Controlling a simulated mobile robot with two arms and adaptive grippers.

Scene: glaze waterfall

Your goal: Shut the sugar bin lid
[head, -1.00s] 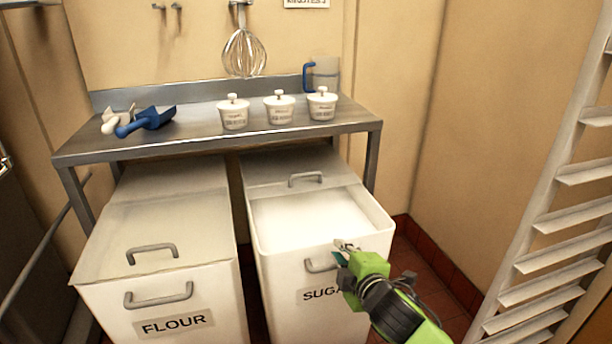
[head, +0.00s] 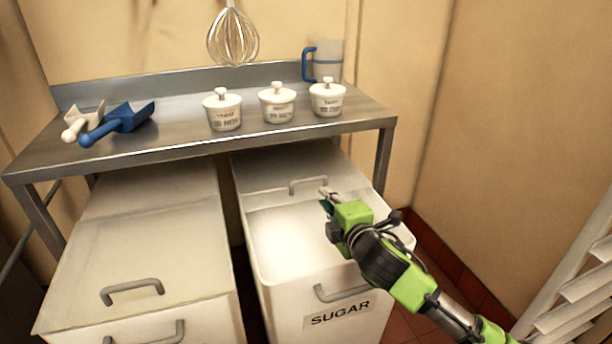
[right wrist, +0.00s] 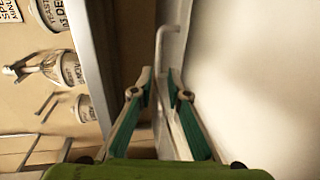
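The sugar bin (head: 380,308) stands under the steel table, its front labelled SUGAR. Its lid (head: 262,178) is back toward the table, leaving the front part open with white sugar (head: 285,245) showing. The lid's grey handle (head: 292,188) is near the lid's front edge. My right gripper (head: 325,195) is over the open part, at the right end of this handle. In the right wrist view, the fingers (right wrist: 159,82) are apart with the handle (right wrist: 162,48) between them; contact is unclear. My left gripper is not in view.
The flour bin (head: 150,245) is closed beside it on the left. The steel table (head: 180,138) overhangs the lid's rear and carries three white pots (head: 277,104), scoops (head: 118,122) and a jug (head: 327,62). A white rack (head: 585,290) stands at the right.

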